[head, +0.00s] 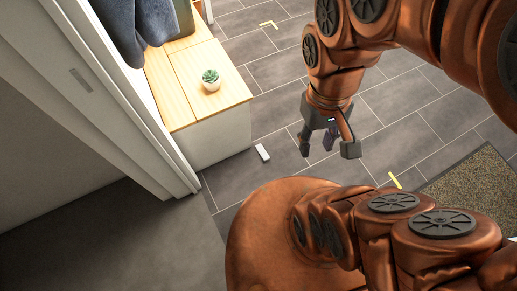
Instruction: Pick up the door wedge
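A small pale grey-white block (262,152) lies on the floor tiles beside the corner of the wooden-topped cabinet; it may be the door wedge, but its shape is too small to be sure. My gripper (328,149) points down to the right of the block, apart from it, with its dark fingers spread open. A dark purplish piece (329,138) shows between the outer fingers; I cannot tell whether it is part of the gripper or a separate thing behind it.
The cabinet (212,141) stands left of the block, with a small potted plant (211,79) on top. A white door frame (120,100) is at left. A brown mat (470,190) lies at right. Yellow marks (395,180) are on the tiles. Tiled floor around the block is clear.

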